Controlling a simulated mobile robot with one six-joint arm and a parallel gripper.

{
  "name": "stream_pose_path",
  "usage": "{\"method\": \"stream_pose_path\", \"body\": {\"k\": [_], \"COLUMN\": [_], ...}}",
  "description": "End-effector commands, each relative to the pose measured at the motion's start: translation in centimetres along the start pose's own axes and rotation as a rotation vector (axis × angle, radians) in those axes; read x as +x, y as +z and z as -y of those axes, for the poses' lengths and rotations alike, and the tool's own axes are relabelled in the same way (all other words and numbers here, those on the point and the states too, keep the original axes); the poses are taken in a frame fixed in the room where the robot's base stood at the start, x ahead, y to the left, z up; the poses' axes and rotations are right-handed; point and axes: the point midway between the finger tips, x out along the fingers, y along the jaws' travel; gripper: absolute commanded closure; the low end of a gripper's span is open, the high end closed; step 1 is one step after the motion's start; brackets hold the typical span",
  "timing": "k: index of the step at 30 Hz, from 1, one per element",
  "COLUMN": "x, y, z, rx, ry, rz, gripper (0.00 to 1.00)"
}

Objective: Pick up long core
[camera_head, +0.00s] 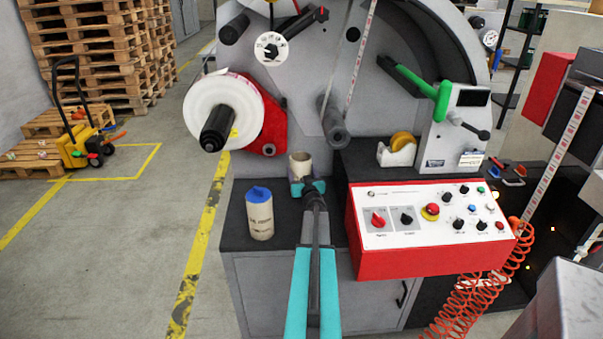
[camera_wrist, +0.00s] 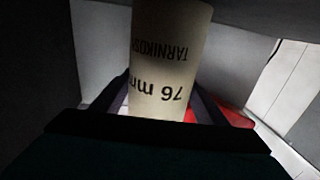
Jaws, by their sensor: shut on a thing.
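A pale cardboard core (camera_head: 301,165) stands upright between the fingers of my gripper (camera_head: 307,188), above or on the dark bench top; the head view does not settle whether it touches. In the wrist view the core (camera_wrist: 168,45) shows dark print reading "76 mm", upside down. The dark fingers of my gripper (camera_wrist: 166,104) are shut on it, one on each side. Its lower end is hidden behind my gripper in both views.
A second pale printed cylinder with a blue top (camera_head: 260,215) stands on the bench top (camera_head: 235,190) to the left. A red control box (camera_head: 430,265) is close on the right. The label roll (camera_head: 215,95) and a grey spindle (camera_head: 333,122) are behind.

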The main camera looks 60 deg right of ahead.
Motion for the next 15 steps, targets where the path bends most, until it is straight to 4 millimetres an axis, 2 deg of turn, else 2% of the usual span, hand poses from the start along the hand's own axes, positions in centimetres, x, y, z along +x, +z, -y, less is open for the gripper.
{"method": "stream_pose_path", "body": {"k": [9, 15], "x": [-0.5, -0.5], "y": [-1.0, -3.8], "z": [0.1, 0.1], "rx": [0.0, -0.001], "ry": [0.0, 0.0], "rz": [-0.002, -0.003], "gripper": [0.6, 0.6]}}
